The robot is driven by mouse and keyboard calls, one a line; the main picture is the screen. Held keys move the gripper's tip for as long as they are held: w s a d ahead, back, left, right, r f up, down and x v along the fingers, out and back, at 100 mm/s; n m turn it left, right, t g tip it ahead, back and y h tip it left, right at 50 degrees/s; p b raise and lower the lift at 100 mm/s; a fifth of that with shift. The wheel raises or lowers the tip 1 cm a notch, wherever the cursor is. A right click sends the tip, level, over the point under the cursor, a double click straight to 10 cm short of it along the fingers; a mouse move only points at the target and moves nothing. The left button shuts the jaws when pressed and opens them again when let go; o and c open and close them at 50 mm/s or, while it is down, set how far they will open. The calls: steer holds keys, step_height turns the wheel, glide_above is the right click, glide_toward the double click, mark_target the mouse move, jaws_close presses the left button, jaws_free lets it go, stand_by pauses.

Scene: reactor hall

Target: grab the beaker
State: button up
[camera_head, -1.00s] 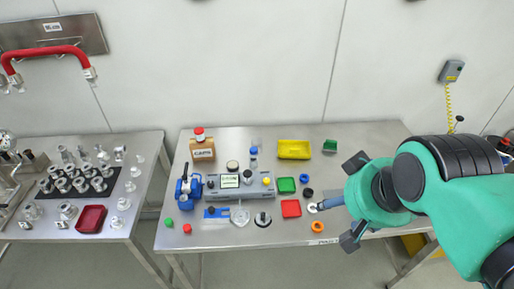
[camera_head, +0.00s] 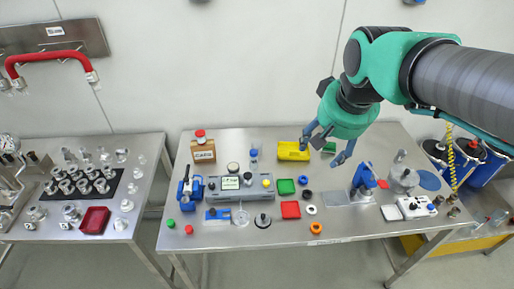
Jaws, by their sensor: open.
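I cannot pick out the beaker with certainty. A small, faint clear vessel (camera_head: 258,145) stands at the back of the middle table, just behind a blue-capped bottle (camera_head: 253,155), and may be it. A clear round piece (camera_head: 241,216) lies near the front, but its shape is too small to tell. My gripper (camera_head: 324,149) is open and empty, pointing down above the back of the table near the yellow tray. It is to the right of the clear vessel and apart from it. It partly hides the green block behind it.
The yellow tray (camera_head: 290,152), a grey instrument (camera_head: 240,187), a blue device (camera_head: 188,190) and a red tray (camera_head: 291,210) stand on the middle table (camera_head: 340,222). A blue stand (camera_head: 364,181) and a white two-part device (camera_head: 416,207) are at right. Metal parts fill the left table.

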steer(key=w+a+g+p, duration=0.1)
steer(key=w+a+p, duration=0.2)
steer(key=w, duration=1.3)
steer(key=m+g+p, duration=0.3)
steer(key=p, duration=0.5)
glide_above(257, 148)
steer(key=w, duration=0.3)
step_height(257, 148, down, 29)
steer(key=shift+s, duration=0.2)
steer(key=shift+a, duration=0.1)
steer(key=shift+f, duration=4.3)
steer(key=shift+f, duration=0.1)
steer(key=shift+s+f+p, duration=0.15)
steer(key=shift+f+p, duration=0.5)
steer(key=shift+f, duration=1.85)
